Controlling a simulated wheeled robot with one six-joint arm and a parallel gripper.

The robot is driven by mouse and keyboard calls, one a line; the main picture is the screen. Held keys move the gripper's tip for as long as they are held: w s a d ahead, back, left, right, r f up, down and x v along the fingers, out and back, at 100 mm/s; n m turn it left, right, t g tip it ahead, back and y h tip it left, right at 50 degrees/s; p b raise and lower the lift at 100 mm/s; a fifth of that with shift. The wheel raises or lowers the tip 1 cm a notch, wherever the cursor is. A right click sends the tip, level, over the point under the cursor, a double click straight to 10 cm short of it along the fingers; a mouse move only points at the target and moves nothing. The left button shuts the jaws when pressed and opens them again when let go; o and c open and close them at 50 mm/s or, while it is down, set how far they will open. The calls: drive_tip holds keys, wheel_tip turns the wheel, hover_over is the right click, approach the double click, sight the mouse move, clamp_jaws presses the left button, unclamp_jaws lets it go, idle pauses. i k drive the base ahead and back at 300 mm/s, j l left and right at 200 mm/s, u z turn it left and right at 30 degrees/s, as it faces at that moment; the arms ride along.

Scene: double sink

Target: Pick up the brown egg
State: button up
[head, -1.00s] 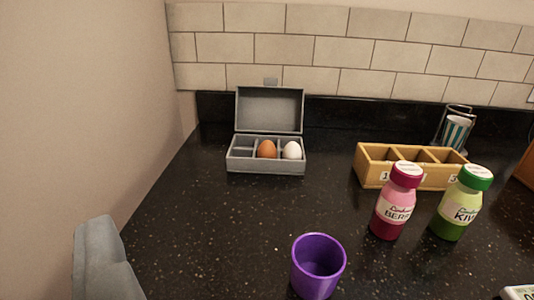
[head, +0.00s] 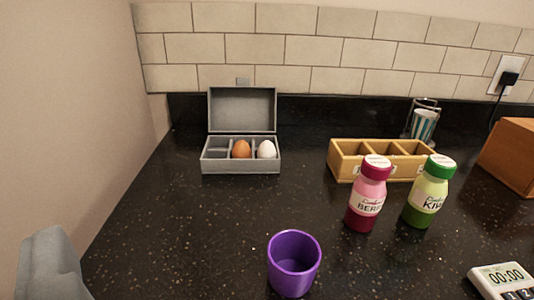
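The brown egg (head: 241,149) stands in the middle compartment of an open grey egg box (head: 240,167) at the back left of the counter. The white egg (head: 267,149) is in the compartment to its right. The left compartment is empty. The lid is raised at the back, and the lower parts of the eggs are hidden by the box's front wall. I cannot make out my gripper's fingertips, and nothing touches the egg or the box.
A purple cup (head: 294,264) stands at front centre. A berry bottle (head: 367,196) and a kiwi bottle (head: 428,194) stand before a wooden divided box (head: 345,165). A timer (head: 502,281) lies front right. A grey shape fills the lower left corner. The counter before the egg box is clear.

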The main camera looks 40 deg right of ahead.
sight(241, 149)
drive_tip(key=k+z, duration=0.15)
drive_tip(key=z, duration=0.6)
